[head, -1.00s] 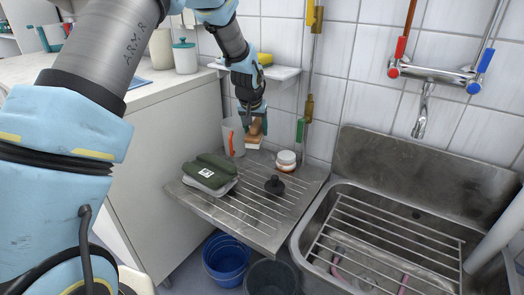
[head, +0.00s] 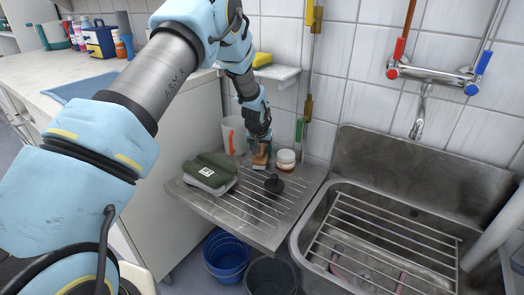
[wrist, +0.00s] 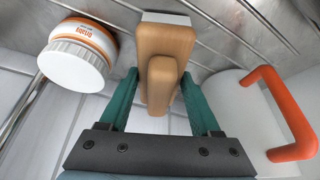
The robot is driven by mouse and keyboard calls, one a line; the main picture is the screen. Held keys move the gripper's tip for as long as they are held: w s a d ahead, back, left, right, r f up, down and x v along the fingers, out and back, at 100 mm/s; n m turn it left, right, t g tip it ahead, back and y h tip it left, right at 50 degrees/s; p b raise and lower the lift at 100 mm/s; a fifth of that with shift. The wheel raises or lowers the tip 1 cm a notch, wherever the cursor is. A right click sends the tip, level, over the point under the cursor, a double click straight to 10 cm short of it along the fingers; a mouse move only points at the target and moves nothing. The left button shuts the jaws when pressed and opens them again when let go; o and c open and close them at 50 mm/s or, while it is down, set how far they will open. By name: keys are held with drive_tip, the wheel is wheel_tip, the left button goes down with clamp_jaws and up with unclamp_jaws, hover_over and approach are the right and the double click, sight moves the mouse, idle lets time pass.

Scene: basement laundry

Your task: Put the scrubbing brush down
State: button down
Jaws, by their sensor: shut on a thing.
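The scrubbing brush (head: 260,157) has a tan wooden body and a pale bristle side. My gripper (head: 259,146) is shut on it at the back of the metal drainboard (head: 225,212). In the wrist view the brush (wrist: 162,70) sits between the green fingers of my gripper (wrist: 160,100), with its white bristle side toward the ribbed metal. I cannot tell whether the bristles touch the drainboard.
A white jar with an orange label (head: 285,160) stands right of the brush; a jug with an orange handle (head: 233,135) stands left. The sink (head: 390,235) is at right.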

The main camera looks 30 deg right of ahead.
drive_tip(key=shift+d, duration=0.1)
drive_tip(key=shift+f, duration=0.15)
drive_tip(key=shift+c, duration=0.5)
unclamp_jaws()
